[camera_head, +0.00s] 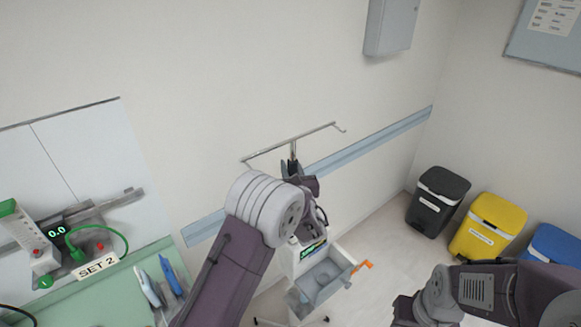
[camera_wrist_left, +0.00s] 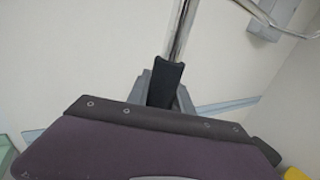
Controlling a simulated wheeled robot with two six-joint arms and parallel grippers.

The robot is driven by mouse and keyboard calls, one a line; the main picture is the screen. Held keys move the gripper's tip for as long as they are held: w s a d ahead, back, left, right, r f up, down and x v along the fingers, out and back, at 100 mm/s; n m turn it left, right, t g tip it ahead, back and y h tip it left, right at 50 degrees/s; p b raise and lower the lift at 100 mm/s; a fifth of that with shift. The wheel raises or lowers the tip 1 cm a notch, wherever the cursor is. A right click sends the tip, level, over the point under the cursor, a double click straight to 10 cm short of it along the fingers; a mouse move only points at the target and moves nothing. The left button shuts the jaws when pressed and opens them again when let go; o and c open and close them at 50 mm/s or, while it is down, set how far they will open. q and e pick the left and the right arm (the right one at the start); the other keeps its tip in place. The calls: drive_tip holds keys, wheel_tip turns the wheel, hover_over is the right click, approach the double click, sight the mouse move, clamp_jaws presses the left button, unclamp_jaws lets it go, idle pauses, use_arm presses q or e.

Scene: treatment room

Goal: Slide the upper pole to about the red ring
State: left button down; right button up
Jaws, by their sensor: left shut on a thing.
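The upper pole (camera_head: 293,150) is a thin chrome rod topped by a crossbar (camera_head: 290,145) with hooked ends. In the left wrist view, the upper pole (camera_wrist_left: 181,30) rises from a black sleeve-like part (camera_wrist_left: 164,84). My left gripper (camera_head: 292,170) is shut on the upper pole at this black part, its fingers (camera_wrist_left: 164,95) on either side. My left arm hides the pole below. I see no red ring in either view. My right arm (camera_head: 470,290) is at the bottom right; whether its gripper is open cannot be made out.
A wheeled stand with a grey tray (camera_head: 325,283) and orange clip (camera_head: 362,266) is below. A green-topped surface (camera_head: 95,295) with devices is at the left. Black (camera_head: 437,200), yellow (camera_head: 487,226) and blue (camera_head: 553,246) bins line the right wall. A wall rail (camera_head: 370,145) runs behind the crossbar.

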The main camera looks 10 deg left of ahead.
sight(294, 151)
use_arm(q)
wheel_tip(294, 151, up, 9)
drive_tip(key=shift+r+p, duration=0.15)
drive_tip(key=shift+p, duration=1.05)
drive_tip(key=c, duration=1.1)
unclamp_jaws()
drive_tip(key=b+v, duration=0.1)
drive_tip(key=v, duration=0.1)
drive_tip(key=f+b+v, duration=0.1)
drive_tip(key=b+v, duration=0.1)
drive_tip(key=v, duration=0.1)
drive_tip(key=shift+d+b, duration=0.1)
drive_tip(key=shift+b, duration=0.2)
drive_tip(key=v, duration=0.1)
drive_tip(key=b+v, duration=0.1)
drive_tip(key=v, duration=0.2)
drive_tip(key=shift+r, duration=0.4)
